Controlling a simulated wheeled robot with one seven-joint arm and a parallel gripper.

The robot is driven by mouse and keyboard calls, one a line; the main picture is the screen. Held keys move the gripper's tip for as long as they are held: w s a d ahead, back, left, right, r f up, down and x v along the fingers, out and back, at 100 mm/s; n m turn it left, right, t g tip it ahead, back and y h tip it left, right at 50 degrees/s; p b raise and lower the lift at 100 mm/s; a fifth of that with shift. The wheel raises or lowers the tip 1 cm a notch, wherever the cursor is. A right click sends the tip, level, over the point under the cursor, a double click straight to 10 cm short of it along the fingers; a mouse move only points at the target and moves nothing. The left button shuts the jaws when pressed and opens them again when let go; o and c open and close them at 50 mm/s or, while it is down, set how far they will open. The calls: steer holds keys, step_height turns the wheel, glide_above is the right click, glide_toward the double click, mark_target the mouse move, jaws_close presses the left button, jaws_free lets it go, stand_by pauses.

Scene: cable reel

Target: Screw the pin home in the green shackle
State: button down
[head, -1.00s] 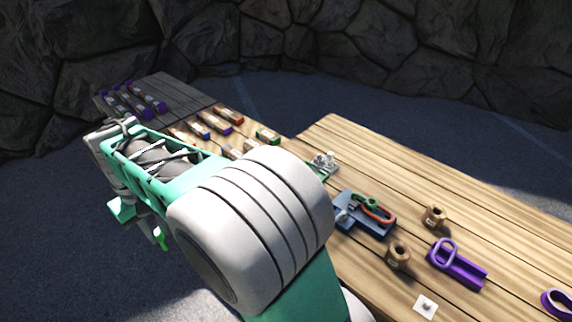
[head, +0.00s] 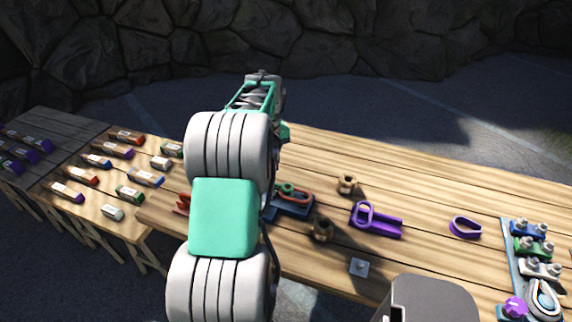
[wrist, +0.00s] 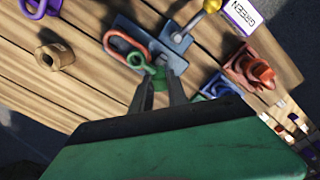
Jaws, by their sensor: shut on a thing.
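The green shackle (wrist: 136,60) lies on a blue fixture (wrist: 150,24) in the wrist view, next to a red-orange link (wrist: 112,37). My gripper (wrist: 161,84) reaches in from below, its fingers shut on a small green piece (wrist: 159,74) beside the shackle, apparently the pin. The fingers hide part of it, so I cannot tell how deep its thread sits. In the head view the green shackle (head: 288,190), the red-orange link (head: 304,196) and the blue fixture (head: 294,211) show right of my arm, which hides my gripper there.
Wooden bushings (head: 347,184) and a purple fixture (head: 376,220) lie to the right.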

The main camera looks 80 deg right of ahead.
steer(key=s+d+f+b, duration=0.1)
steer(key=s+f+b, duration=0.1)
steer(key=s, duration=0.3)
steer(key=shift+d+f+m, duration=0.3)
steer(key=shift+f+m, duration=0.1)
steer(key=shift+f, duration=0.3)
steer(key=shift+a+f+b, duration=0.1)
steer(key=shift+f+b, duration=0.4)
steer(key=shift+f, duration=0.55)
stand_by(0.5)
steer(key=c, duration=1.9)
jaws_free()
jaws_close()
